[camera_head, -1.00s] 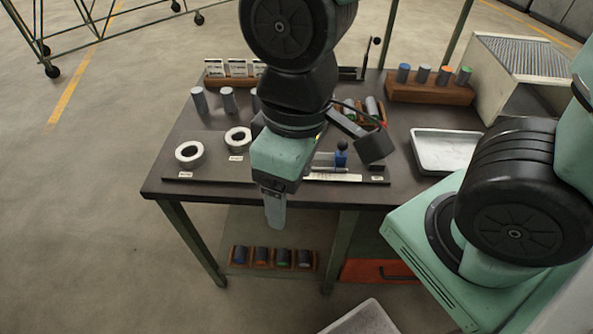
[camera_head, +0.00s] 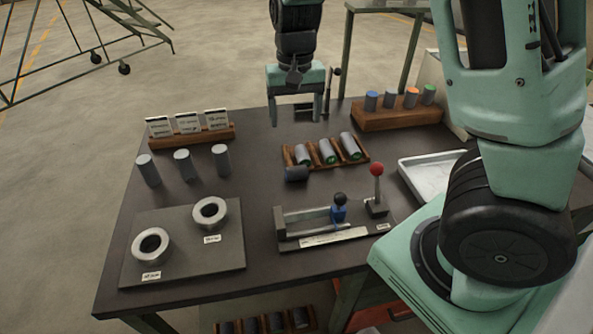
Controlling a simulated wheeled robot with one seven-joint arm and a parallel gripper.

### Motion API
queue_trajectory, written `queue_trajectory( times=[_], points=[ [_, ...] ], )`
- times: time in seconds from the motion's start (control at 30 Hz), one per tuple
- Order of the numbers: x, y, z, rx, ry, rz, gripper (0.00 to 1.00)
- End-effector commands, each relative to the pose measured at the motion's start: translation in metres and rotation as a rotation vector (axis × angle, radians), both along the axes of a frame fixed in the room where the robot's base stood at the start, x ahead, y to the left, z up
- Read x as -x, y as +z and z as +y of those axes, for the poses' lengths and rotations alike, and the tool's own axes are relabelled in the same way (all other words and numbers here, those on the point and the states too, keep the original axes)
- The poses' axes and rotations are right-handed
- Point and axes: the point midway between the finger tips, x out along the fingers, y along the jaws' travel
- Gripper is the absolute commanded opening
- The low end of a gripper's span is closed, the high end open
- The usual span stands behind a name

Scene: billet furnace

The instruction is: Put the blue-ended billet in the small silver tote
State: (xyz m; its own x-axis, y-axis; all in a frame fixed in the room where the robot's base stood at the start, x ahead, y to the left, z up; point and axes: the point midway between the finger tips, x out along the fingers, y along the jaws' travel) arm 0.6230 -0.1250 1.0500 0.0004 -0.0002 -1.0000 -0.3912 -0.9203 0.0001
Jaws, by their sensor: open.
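A wooden rack (camera_head: 400,117) at the back right of the table holds upright billets. One of them is the blue-ended billet (camera_head: 371,101), at the rack's left end. A shallow pale silver tray (camera_head: 408,178) lies on the table's right side, partly hidden behind my arm. I cannot tell whether it is the small silver tote. My gripper (camera_head: 296,121) is open and empty, fingers pointing down, near the table's back edge. It is left of the blue-ended billet and apart from it.
A low rack (camera_head: 290,155) holds grey billets with green ends. A dark cylinder (camera_head: 296,174) lies before it. A lever fixture (camera_head: 338,210) with a red knob, two rings (camera_head: 150,245), several grey cylinders (camera_head: 183,165) and a card holder (camera_head: 190,136) take up more table.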

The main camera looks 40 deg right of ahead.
Motion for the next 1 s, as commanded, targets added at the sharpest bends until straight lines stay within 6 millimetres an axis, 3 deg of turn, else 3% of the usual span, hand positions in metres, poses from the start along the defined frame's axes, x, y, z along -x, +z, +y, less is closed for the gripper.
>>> queue_trajectory(
  times=[0.4,0.77,1.0],
  points=[
    [0.002,-0.087,0.000,0.001,0.001,0.005,0.75],
    [0.002,-0.118,0.000,0.000,0.001,0.003,0.75],
    [0.005,-0.153,-0.002,0.001,0.001,0.004,0.75]
  ],
)
